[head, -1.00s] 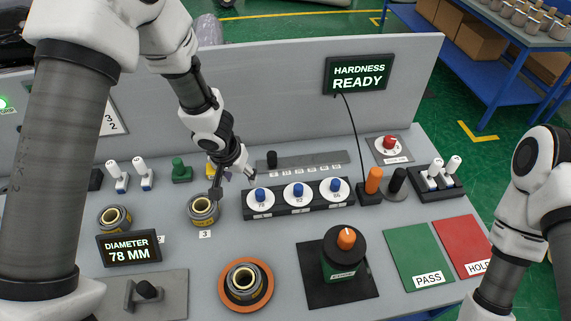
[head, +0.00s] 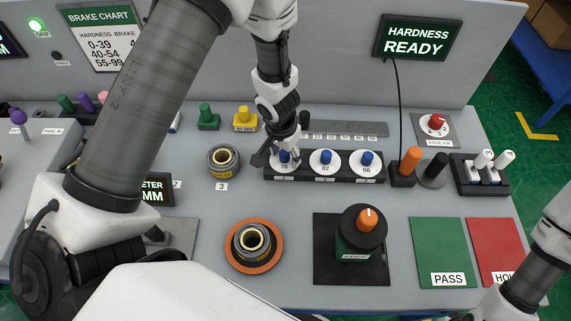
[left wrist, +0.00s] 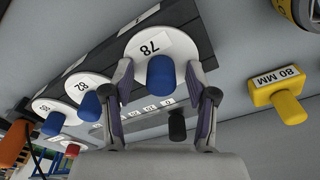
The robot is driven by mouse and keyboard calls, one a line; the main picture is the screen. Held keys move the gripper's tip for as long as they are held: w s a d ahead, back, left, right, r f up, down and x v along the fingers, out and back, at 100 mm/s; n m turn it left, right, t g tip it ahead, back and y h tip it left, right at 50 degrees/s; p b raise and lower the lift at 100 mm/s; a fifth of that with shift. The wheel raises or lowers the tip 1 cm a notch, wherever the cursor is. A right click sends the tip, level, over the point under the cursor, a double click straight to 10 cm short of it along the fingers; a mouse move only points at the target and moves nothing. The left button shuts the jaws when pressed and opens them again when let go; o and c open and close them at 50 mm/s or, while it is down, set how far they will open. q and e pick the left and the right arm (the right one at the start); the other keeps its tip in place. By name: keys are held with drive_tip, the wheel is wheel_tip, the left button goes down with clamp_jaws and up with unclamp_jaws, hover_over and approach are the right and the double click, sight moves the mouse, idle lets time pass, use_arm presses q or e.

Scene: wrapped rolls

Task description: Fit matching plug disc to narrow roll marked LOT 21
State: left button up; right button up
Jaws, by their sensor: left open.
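The white plug disc marked 78 (left wrist: 160,42) with its blue knob (left wrist: 160,76) sits in the black rack (head: 303,177); in the head view my gripper partly covers it. My left gripper (head: 275,160) is over it. In the left wrist view its open fingers (left wrist: 158,72) stand on both sides of the knob, and contact cannot be told. Discs marked 82 (head: 326,163) and 66 (head: 366,164) sit beside it. One roll (head: 252,243) stands on an orange ring (head: 236,263), another (head: 224,160) by label 3. Lot markings are unreadable. My right gripper is out of view.
A black device with an orange knob (head: 369,219) stands right of the ringed roll. Green PASS (head: 440,245) and red HOLD (head: 492,240) pads are at right. A yellow 80 MM piece (head: 245,119) is behind. The hardness display (head: 417,38) reads READY.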

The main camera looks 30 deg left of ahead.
use_arm(q)
drive_tip(key=shift+s+a+r, duration=0.1)
drive_tip(key=shift+s+r, duration=0.1)
drive_tip(key=shift+w, duration=0.1)
clamp_jaws()
